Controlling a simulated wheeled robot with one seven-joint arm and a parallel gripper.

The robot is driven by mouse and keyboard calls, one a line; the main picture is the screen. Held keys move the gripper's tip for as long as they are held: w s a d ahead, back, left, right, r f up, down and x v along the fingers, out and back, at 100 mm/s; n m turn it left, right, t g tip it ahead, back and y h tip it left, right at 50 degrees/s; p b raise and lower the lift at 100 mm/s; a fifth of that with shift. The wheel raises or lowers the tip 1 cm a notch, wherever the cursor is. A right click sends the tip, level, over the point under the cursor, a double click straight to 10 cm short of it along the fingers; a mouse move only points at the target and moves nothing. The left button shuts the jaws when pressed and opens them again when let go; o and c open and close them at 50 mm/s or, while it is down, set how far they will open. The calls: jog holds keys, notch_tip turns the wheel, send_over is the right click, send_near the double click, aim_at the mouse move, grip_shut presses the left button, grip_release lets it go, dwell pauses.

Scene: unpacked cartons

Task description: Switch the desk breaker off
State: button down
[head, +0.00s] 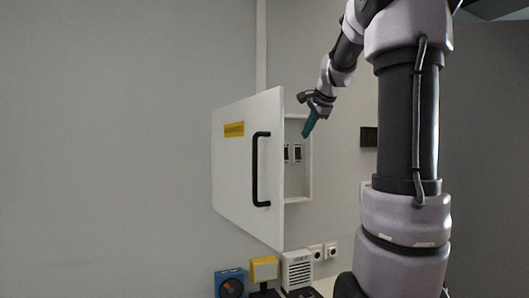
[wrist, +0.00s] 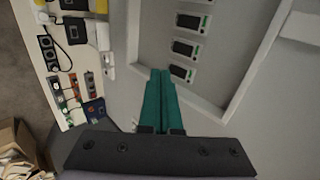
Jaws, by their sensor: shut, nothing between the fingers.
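A white wall cabinet (head: 298,195) has its door (head: 235,165) swung open, with a black handle (head: 255,170) and a yellow label. Inside is a row of dark breakers with small green marks; two show in the head view. My gripper (head: 305,135) is shut and empty at the cabinet's opening. Its green fingertips (wrist: 161,72) appear beside the lower breaker; contact is unclear.
The open door stands left of my gripper. The cabinet's frame edge (wrist: 265,60) runs along the opening. Below are a blue device (head: 230,283), a yellow box (head: 264,269), a white vented box (head: 297,270) and wall sockets (head: 331,250). An open carton (wrist: 18,145) lies on the floor.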

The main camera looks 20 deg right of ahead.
jog(key=shift+w+r, duration=0.25)
jog(key=shift+w, duration=0.6)
jog(key=shift+a, duration=0.1)
send_near(286, 157)
notch_tip(286, 157, down, 4)
jog(key=w, duration=0.3)
jog(key=shift+w, duration=0.7)
jog(key=shift+a+f, duration=0.1)
